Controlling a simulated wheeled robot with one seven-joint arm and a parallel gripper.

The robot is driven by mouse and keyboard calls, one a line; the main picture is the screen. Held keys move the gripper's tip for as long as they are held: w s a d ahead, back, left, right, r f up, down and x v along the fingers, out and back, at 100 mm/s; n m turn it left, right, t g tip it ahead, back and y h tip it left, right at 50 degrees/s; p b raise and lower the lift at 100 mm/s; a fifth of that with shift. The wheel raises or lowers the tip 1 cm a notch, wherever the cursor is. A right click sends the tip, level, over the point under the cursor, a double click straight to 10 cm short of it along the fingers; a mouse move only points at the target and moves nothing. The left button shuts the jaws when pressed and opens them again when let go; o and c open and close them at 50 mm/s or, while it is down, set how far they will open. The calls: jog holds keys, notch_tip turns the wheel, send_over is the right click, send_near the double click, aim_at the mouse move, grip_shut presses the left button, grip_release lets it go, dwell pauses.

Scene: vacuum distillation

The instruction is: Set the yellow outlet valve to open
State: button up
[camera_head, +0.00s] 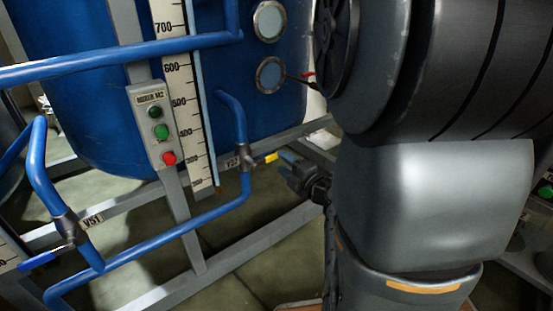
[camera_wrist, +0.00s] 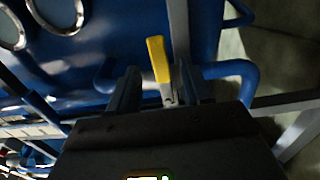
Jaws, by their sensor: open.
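The yellow valve handle (camera_head: 271,156) sticks out to the right from a grey valve body (camera_head: 246,158) on a blue pipe, beside a small label that I cannot read surely. In the wrist view the yellow handle (camera_wrist: 158,60) points upward and shows between my two fingers. My gripper (camera_head: 287,160) is just to the right of the handle's tip in the head view, partly hidden by my arm. In the wrist view my gripper (camera_wrist: 157,70) is open, with a finger on each side of the handle. I cannot tell whether either finger touches it.
A blue tank (camera_head: 90,90) with round sight glasses stands behind the pipes. A control box (camera_head: 153,127) with green and red buttons hangs left of the valve. A valve marked V51 with a blue lever (camera_head: 40,261) is at lower left. Grey frame bars (camera_head: 285,222) run below my gripper.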

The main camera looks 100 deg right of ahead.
aim_at(276, 157)
jog(key=shift+b+x, duration=0.4)
jog(key=shift+x, duration=2.2)
jog(key=shift+c, duration=0.5)
grip_shut()
